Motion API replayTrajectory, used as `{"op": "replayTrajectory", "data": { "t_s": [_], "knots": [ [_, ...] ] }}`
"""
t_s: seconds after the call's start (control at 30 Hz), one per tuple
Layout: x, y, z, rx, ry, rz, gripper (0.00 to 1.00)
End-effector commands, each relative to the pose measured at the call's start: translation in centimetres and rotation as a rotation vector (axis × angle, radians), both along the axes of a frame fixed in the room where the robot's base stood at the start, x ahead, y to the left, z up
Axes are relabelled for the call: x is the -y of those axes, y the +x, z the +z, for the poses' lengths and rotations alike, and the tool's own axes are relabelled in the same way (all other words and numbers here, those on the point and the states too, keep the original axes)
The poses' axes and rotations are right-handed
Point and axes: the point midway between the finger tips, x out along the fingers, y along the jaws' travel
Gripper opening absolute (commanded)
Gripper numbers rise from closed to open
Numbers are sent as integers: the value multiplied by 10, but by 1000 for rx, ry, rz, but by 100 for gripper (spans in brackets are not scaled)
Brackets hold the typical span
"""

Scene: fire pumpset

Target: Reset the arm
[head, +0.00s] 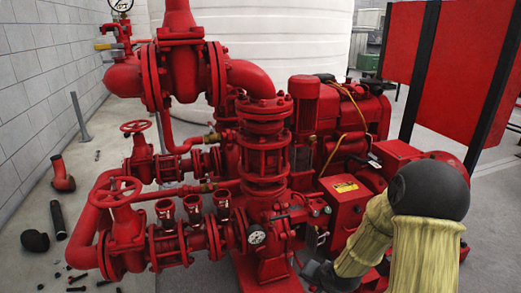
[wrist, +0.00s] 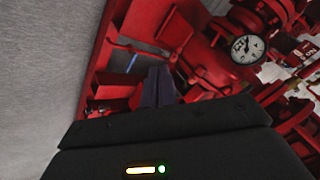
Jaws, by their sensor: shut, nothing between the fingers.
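My arm shows at the lower right of the head view, in front of the red pumpset (head: 262,160). My gripper (head: 318,270) is low, beside the right side of the pump base, and partly cut off by the bottom edge. In the wrist view my gripper (wrist: 158,82) is shut and empty, its dark fingers together before the red base frame. A white round gauge (wrist: 247,49) is at the upper right there. I cannot tell whether the fingers touch the frame.
Two red handwheels (head: 116,192) and pipes stand at the left. Loose fittings, such as a black elbow (head: 35,241), lie on the floor. A red panel (head: 455,65) stands at the right, a white tank (head: 270,45) behind. Grey floor (wrist: 40,80) is clear in the wrist view.

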Motion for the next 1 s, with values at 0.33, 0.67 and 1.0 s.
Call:
{"op": "replayTrajectory", "data": {
  "t_s": [0.33,0.67,1.0],
  "knots": [
    [12,-82,97,-166,-313,213,0],
    [8,-147,149,-273,-384,358,0],
    [5,-167,194,-303,-385,407,0]
  ]
}}
